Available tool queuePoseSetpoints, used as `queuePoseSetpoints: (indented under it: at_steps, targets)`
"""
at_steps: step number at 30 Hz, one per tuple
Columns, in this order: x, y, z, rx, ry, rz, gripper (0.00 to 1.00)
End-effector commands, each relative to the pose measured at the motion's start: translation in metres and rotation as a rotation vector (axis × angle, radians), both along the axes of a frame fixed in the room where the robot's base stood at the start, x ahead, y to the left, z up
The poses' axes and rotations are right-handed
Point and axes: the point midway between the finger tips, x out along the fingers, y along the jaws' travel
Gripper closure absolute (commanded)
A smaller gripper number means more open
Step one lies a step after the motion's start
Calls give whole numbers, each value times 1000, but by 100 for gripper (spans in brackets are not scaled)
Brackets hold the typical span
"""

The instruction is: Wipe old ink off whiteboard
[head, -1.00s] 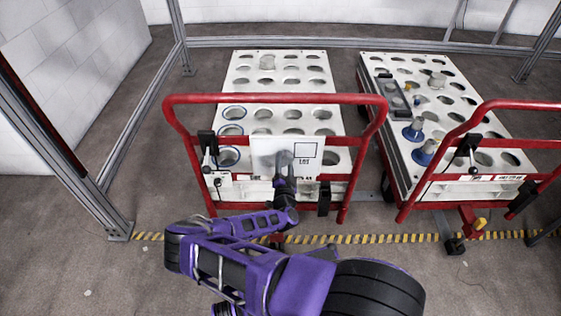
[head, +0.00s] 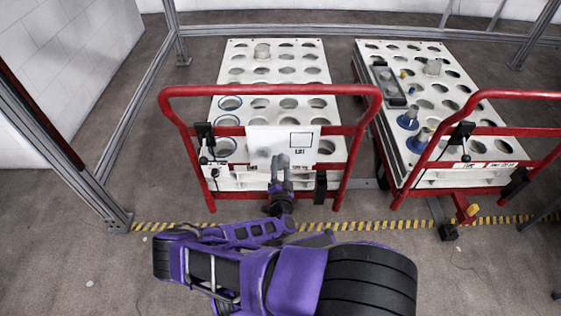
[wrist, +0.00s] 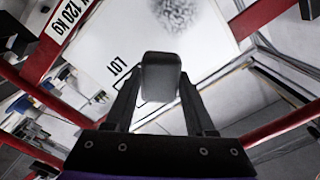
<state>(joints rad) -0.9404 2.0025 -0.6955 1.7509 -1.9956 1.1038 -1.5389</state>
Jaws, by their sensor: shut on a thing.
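The whiteboard (head: 308,155) is a small white panel on the red front rail of the left cart. It bears a printed square outline and the letters LOT. A grey smudge of ink (wrist: 172,12) shows at the top of the wrist view; in the head view it is a faint patch on the board's left half. My gripper (head: 279,172) is at the board's lower middle, shut on a dark grey eraser block (wrist: 161,70). I cannot tell whether the block touches the board.
The red handle rail (head: 270,90) of the left cart arches above the board. A second red cart (head: 425,150) stands to the right, carrying blue-based cones and a grey tray. A yellow-black floor stripe (head: 345,226) runs in front. Grey frame posts (head: 75,175) stand at left.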

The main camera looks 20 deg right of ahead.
Motion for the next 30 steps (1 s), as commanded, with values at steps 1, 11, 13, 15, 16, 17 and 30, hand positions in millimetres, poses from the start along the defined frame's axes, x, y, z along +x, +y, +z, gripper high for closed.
queuePoseSetpoints:
  at_steps: [1,11,13,15,16,17,30]
  targets:
    - [0,0,0,0,0,0,89]
    - [-5,3,1,-1,1,2,89]
    - [-11,5,1,-1,2,3,89]
    - [-18,6,1,-1,2,1,89]
    - [-20,7,1,-1,1,1,89]
    - [-23,8,1,-1,1,2,89]
    - [-28,9,0,0,0,0,89]
